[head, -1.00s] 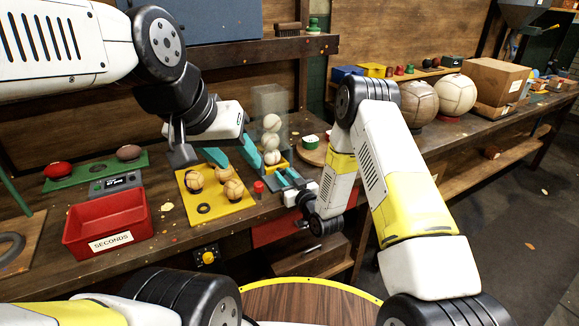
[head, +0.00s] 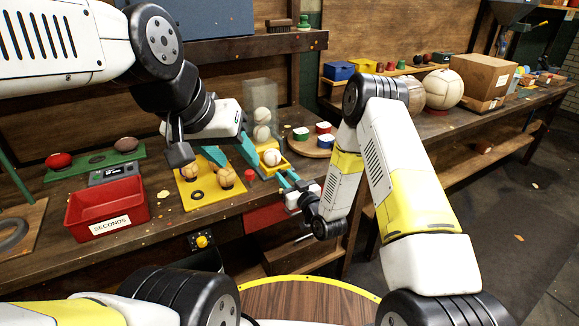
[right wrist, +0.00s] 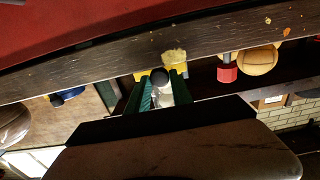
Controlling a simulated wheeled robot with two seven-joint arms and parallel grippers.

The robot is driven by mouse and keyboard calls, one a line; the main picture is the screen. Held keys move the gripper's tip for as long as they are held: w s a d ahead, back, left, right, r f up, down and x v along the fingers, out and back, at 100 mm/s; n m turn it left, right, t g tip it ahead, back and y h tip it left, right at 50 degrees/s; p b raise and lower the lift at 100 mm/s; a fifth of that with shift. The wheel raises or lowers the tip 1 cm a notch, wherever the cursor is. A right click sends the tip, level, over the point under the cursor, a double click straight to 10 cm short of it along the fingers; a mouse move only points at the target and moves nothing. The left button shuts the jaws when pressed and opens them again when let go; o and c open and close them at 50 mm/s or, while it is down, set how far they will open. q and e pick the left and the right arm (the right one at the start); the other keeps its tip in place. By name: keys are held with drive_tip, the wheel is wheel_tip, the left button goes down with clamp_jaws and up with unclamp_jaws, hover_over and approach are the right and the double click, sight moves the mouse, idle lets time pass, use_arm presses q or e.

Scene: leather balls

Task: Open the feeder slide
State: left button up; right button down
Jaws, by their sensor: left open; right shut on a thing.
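The feeder is a clear upright tube (head: 261,92) with two white balls (head: 262,124) stacked in it. At its foot, a yellow slide (head: 285,164) sticks out towards the front, with a white ball (head: 272,157) on it, forward of the stack. My right gripper (head: 287,180) is at the front end of the slide. In the right wrist view, its green fingers (right wrist: 156,92) are shut on a dark round knob (right wrist: 159,77), with yellow parts behind. My left gripper (head: 231,153) is open and empty, above the yellow board and left of the tube.
A red cylinder (head: 249,175) stands beside the slide. A red SECONDS bin (head: 107,208) is at left. A round board (head: 312,146) with cups lies right of the feeder.

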drive_tip(key=c, duration=1.2)
unclamp_jaws()
drive_tip(key=shift+o, duration=0.2)
drive_tip(key=shift+s, duration=0.1)
drive_tip(key=v, duration=0.7)
drive_tip(key=shift+s+d, duration=0.25)
drive_tip(key=shift+s, duration=0.05)
